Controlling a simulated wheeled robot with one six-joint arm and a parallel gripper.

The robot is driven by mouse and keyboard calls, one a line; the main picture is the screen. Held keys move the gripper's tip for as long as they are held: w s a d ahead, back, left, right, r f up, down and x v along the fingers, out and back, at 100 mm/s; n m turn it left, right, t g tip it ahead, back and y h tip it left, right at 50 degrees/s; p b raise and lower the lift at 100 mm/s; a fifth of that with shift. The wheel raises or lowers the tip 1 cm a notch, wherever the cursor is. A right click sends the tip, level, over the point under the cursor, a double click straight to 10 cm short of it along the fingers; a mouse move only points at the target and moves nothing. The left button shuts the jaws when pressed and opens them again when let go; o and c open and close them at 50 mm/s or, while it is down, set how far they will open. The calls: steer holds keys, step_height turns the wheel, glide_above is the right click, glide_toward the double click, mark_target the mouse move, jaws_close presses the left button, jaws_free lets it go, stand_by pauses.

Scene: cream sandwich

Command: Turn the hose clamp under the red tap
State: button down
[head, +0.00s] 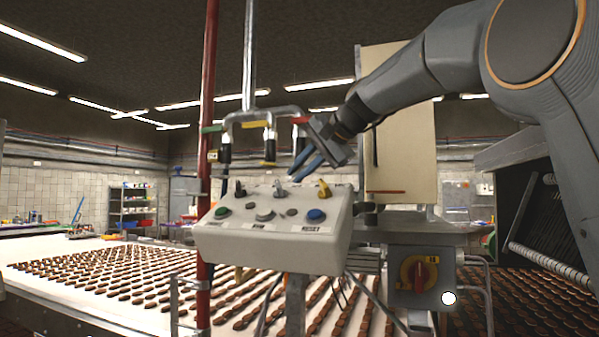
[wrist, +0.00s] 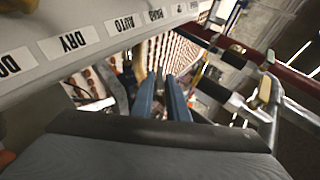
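The red tap handle (head: 300,120) is at the right end of the grey overhead pipe in the head view. My gripper (head: 301,168) is just below and beside it, blue fingers pointing down and left. My wrist hides most of what hangs under the red tap, so I cannot make out its hose clamp in the head view. In the wrist view my gripper (wrist: 160,77) shows two blue fingers with a narrow gap and nothing clearly held between them. Black hose fittings with pale bands (wrist: 213,90) are to the right of the fingers.
The green tap (head: 213,129) and yellow tap (head: 263,163) are to the left. The control box (head: 270,243) with buttons is below my gripper. A red post (head: 206,80) stands at left. The cream panel (head: 405,150) is behind my arm. Rows of biscuits fill the conveyor (head: 150,312).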

steer(key=shift+f+y+b, duration=0.2)
steer(key=shift+y+b, duration=0.1)
steer(key=shift+b, duration=1.05)
steer(key=shift+r+t+y+b, duration=0.1)
steer(key=shift+t+y+b, duration=0.2)
steer(key=shift+b, duration=0.45)
steer(key=c, duration=1.9)
jaws_free()
steer(key=shift+s+d+r, duration=0.1)
steer(key=shift+d, duration=0.05)
steer(key=b+v, duration=0.2)
steer(key=v, duration=0.5)
steer(key=shift+s+d+r, duration=0.15)
steer(key=shift+s+d, duration=0.05)
